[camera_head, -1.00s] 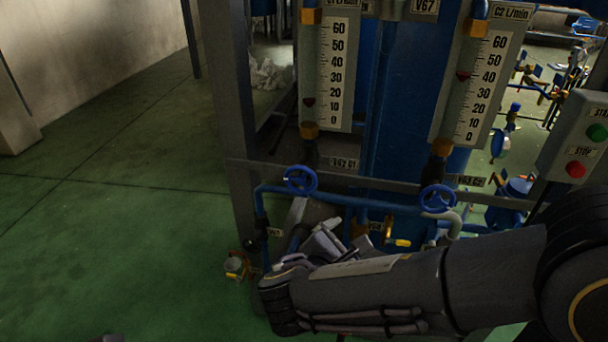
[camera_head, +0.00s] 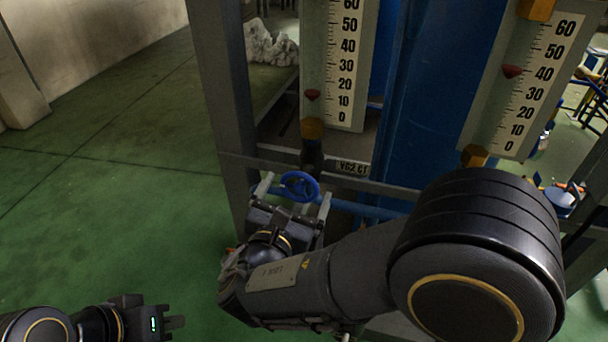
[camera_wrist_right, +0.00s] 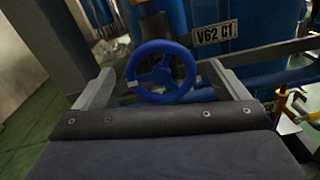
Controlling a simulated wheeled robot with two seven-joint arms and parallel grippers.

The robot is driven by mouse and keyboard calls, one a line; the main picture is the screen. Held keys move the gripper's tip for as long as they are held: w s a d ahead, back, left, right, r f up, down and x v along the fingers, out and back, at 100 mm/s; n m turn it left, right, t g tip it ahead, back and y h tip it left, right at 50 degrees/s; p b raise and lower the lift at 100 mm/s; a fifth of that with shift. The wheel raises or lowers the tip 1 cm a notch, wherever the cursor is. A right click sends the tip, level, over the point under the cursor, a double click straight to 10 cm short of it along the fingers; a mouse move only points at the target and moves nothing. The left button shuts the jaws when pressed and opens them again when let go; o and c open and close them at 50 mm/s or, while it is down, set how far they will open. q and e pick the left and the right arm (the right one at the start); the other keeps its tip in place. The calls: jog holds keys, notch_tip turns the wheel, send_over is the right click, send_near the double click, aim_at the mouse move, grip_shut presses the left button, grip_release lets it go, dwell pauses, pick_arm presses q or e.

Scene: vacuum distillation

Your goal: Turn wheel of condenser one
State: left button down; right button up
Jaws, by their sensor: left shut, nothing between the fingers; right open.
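The blue wheel (camera_head: 299,186) of condenser one sits on the pipe below the left flow gauge, beside the V62 C1 label (camera_head: 352,167). My right gripper (camera_head: 296,193) is open, with one finger on each side of the wheel. In the right wrist view the wheel (camera_wrist_right: 161,71) stands between the two spread fingers, and I see no finger clearly touching its rim. The label (camera_wrist_right: 215,33) is just right of it. My left gripper (camera_head: 178,322) is shut and empty, low at the left over the floor.
The left flow gauge (camera_head: 345,75) reads a little above 10. The right gauge (camera_head: 545,75) stands further right. A grey frame post (camera_head: 222,100) rises left of the wheel, and a cross rail runs behind it. The green floor (camera_head: 110,220) at left is clear.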

aim_at(296, 189)
jog(key=shift+x, duration=2.25)
jog(key=c, duration=1)
jog(key=shift+r+n+p, duration=0.15)
jog(key=shift+n+p, duration=0.45)
jog(key=shift+p, duration=0.35)
jog(key=n+p, duration=0.5)
jog(key=p, duration=0.1)
jog(key=n+p, duration=0.6)
jog(key=shift+a, duration=0.25)
jog(key=shift+f+n+p, duration=0.3)
jog(key=shift+n+p, duration=0.95)
jog(key=shift+n, duration=0.25)
jog(key=o, duration=1)
